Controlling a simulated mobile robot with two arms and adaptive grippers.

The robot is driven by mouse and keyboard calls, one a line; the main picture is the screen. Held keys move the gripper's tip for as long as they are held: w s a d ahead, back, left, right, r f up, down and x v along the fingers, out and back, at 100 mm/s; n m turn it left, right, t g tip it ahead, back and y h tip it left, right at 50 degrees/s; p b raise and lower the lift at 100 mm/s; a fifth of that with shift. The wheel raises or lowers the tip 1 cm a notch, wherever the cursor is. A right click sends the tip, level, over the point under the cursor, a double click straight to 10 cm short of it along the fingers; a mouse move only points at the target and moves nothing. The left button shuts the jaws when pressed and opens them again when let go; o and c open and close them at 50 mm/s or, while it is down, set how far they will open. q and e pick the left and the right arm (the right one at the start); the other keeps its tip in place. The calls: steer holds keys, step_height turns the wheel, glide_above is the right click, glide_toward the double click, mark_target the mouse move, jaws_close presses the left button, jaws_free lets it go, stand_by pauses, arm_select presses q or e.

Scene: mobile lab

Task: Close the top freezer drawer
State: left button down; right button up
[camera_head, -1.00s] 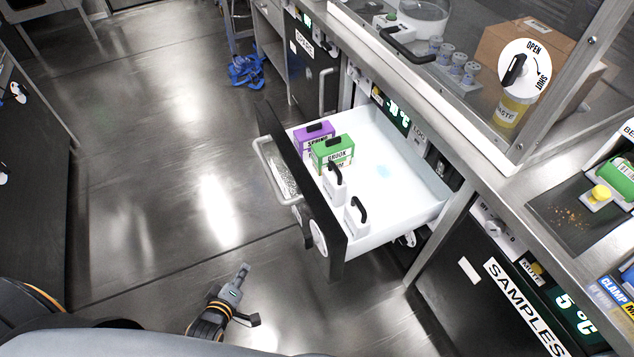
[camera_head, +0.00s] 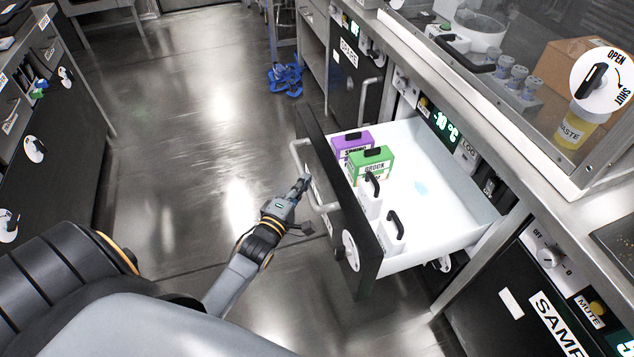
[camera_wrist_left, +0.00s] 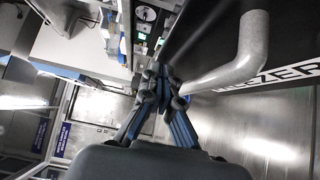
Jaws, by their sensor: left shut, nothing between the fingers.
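The freezer drawer (camera_head: 459,212) is pulled well out in the head view, its white tray showing behind a dark front panel (camera_head: 333,178). A pale bar handle (camera_head: 322,207) is on the outer face of that panel. My left gripper (camera_head: 304,184) is shut and empty, close to the handle on the aisle side. In the left wrist view, the closed fingers (camera_wrist_left: 163,84) are beside the handle (camera_wrist_left: 238,66); I cannot tell whether they touch it. The drawer holds a purple box (camera_head: 350,142), a green box (camera_head: 374,166) and two white containers (camera_head: 391,235) with black handles. My right gripper is out of view.
The steel bench with a clear enclosure (camera_head: 515,55) runs above and right of the drawer. A samples cabinet (camera_head: 510,290) stands at lower right. Blue items (camera_head: 285,79) lie on the floor farther back. The aisle floor (camera_head: 190,120) is mostly clear.

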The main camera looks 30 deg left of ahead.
mark_target(324, 171)
arm_select(q)
steer(key=shift+w+d, duration=1.2)
steer(key=shift+d, duration=0.05)
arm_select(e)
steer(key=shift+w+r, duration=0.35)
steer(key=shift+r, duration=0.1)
arm_select(q)
steer(key=shift+w+d, duration=0.1)
